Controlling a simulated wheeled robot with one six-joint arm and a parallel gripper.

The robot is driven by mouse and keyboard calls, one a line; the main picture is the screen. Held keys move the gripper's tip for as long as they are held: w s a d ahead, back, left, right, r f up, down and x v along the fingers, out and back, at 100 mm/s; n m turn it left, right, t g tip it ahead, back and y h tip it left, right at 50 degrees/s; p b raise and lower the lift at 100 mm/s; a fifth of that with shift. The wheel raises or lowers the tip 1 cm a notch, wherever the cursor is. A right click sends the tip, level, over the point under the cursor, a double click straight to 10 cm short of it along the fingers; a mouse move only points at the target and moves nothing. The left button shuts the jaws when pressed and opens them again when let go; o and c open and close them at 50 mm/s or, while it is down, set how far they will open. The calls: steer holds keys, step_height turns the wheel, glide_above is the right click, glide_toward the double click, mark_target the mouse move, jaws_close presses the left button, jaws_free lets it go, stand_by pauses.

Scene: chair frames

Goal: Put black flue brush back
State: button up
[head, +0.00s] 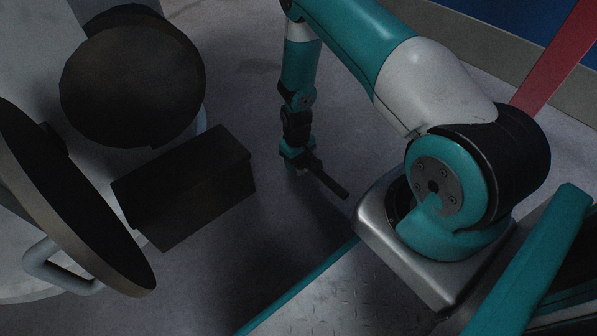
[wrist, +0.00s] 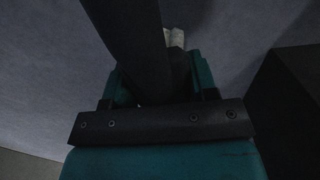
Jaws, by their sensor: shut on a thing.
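My gripper (head: 297,158) hangs low over the grey floor, to the right of a dark box. It is shut on a long black bar, which I take to be the black flue brush (head: 331,185). In the head view the bar juts out to the lower right and slants. In the wrist view the black brush (wrist: 130,42) runs from between the teal jaws to the top edge, close to the camera. I cannot make out bristles, and its far end is out of the wrist view. A small pale piece (wrist: 173,38) shows beside it, unclear what.
A dark box (head: 188,190) stands left of my gripper. Behind it is a dark round opening or disc (head: 133,82) on a pale body. A tilted round door (head: 70,205) with a grey handle (head: 62,268) is at the far left. Floor around my gripper is clear.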

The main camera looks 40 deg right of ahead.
steer(key=shift+f+b, duration=1.05)
steer(key=shift+f, duration=0.95)
steer(key=o, duration=1.2)
